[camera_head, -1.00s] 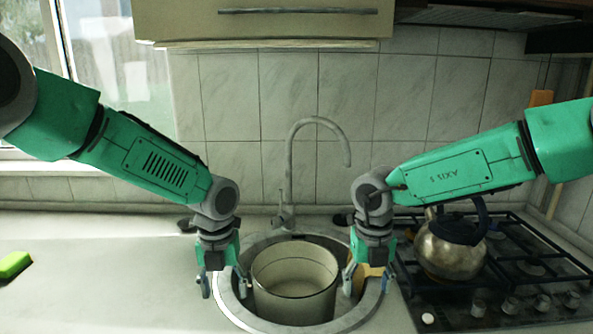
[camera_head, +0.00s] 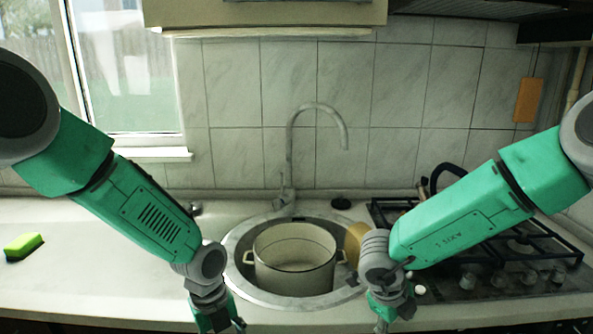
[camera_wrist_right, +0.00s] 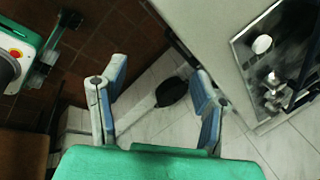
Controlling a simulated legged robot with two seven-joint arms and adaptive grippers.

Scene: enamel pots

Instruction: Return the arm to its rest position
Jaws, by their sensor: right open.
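My left gripper (camera_head: 222,322) hangs low at the counter's front edge, left of the sink; its fingers are partly cut off by the bottom of the head view, so its opening cannot be told. My right gripper (camera_head: 386,316) hangs at the front edge right of the sink. In the right wrist view my right gripper (camera_wrist_right: 158,105) has its fingers spread wide with nothing between them. A cream enamel pot (camera_head: 293,262) with two side handles stands upright in the round sink (camera_head: 240,283), apart from both grippers.
A green sponge (camera_head: 23,246) lies on the counter (camera_head: 90,265) at the left. A tap (camera_head: 291,150) rises behind the sink. A yellowish object (camera_head: 355,243) is at the sink's right. My right arm partly covers the stove (camera_head: 530,262) and the kettle, whose dark handle (camera_head: 440,178) shows.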

